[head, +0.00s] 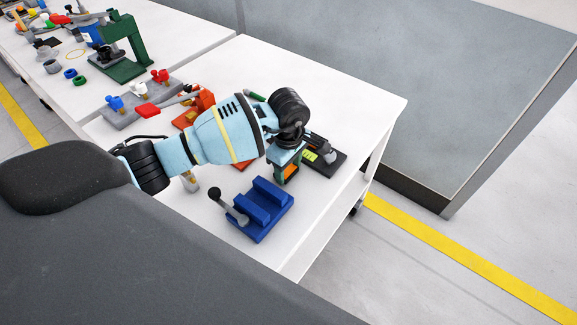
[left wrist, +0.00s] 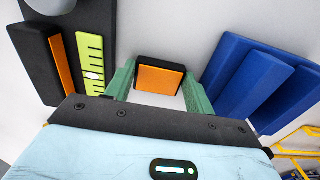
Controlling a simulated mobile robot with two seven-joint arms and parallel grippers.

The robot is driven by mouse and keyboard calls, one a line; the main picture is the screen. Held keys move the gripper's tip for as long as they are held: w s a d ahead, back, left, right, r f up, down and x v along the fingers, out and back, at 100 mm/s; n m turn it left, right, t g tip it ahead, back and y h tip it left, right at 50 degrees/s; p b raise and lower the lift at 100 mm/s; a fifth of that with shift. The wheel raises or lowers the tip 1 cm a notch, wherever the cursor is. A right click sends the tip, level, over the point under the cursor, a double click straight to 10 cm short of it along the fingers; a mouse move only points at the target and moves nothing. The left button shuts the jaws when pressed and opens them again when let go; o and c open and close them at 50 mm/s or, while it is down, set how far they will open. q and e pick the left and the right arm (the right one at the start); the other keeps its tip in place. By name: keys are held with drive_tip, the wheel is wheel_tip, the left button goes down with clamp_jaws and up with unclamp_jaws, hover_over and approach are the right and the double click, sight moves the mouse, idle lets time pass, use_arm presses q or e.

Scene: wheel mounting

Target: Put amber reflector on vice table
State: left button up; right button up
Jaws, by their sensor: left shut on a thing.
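My left gripper (head: 287,173) is shut on the amber reflector (head: 291,170), an orange block with a dark frame. The reflector also shows between the green fingers in the left wrist view (left wrist: 159,79). It is over or close to the white vice table (head: 330,200); whether it touches the top I cannot tell. The blue vice (head: 262,206), with a grey ball-ended handle, stands on this table in front of the gripper. In the left wrist view the vice (left wrist: 255,78) is to the right of the reflector, apart from it. My right gripper is not in view.
A black holder (head: 325,153) with a lime scale (left wrist: 90,62) stands close beside the gripper. Orange parts (head: 194,105) and a grey base with red and blue knobs (head: 140,107) lie farther left. The table's right edge is near; bare top lies right of the vice.

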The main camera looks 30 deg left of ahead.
sight(288, 171)
use_arm(q)
drive_tip(key=shift+f, duration=0.2)
drive_tip(key=o, duration=1)
drive_tip(key=shift+c, duration=0.2)
wheel_tip(288, 171, up, 12)
drive_tip(key=shift+r, duration=0.25)
